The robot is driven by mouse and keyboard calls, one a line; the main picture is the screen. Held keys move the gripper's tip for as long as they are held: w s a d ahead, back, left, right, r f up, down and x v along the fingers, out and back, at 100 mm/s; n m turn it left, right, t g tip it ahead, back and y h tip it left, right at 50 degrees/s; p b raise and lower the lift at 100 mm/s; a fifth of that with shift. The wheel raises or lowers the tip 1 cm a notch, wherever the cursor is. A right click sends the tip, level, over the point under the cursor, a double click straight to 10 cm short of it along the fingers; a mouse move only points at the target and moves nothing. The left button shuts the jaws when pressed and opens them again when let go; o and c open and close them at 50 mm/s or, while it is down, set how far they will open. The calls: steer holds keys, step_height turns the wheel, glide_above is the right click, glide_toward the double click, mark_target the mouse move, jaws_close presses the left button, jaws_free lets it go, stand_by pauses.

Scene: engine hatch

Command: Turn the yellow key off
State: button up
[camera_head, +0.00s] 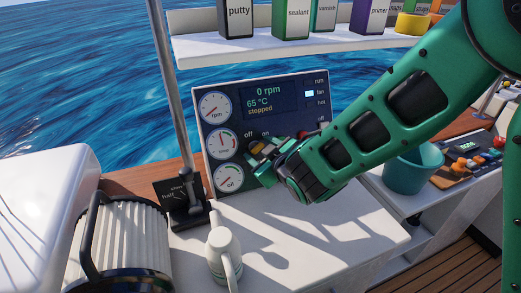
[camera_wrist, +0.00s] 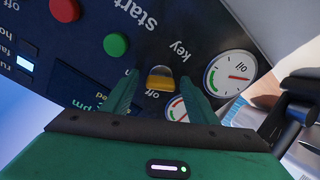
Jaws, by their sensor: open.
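The yellow key (camera_wrist: 160,78) sits on the dark engine panel (camera_wrist: 195,25), between the "key" and "off" labels in the wrist view. My gripper (camera_head: 262,162) is at the lower middle of the panel in the head view and largely covers the key area there. In the wrist view its two green fingers stand apart, one on each side of the key, with gaps visible; contact is not clear. The display (camera_head: 264,98) reads 0 rpm, 65 °C and stopped. I cannot tell which label the key points to.
A green start button (camera_wrist: 116,44) and a red button (camera_wrist: 64,9) are beside the key. A teal bucket (camera_head: 412,168) is at right. The white counter (camera_head: 330,225) has free room.

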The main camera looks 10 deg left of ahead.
steer(key=shift+w+a+f, duration=0.1)
steer(key=shift+w+a, duration=0.1)
steer(key=shift+w, duration=0.1)
steer(key=shift+c, duration=0.3)
steer(key=c, duration=1)
steer(key=shift+n, duration=0.4)
steer(key=shift+w+d+n, duration=0.1)
steer(key=shift+w+n, duration=0.05)
steer(key=shift+n, duration=0.85)
steer(key=n, duration=0.2)
steer(key=shift+n+g, duration=0.3)
steer(key=shift+n, duration=0.1)
steer(key=n, duration=0.6)
steer(key=shift+n+g, duration=0.3)
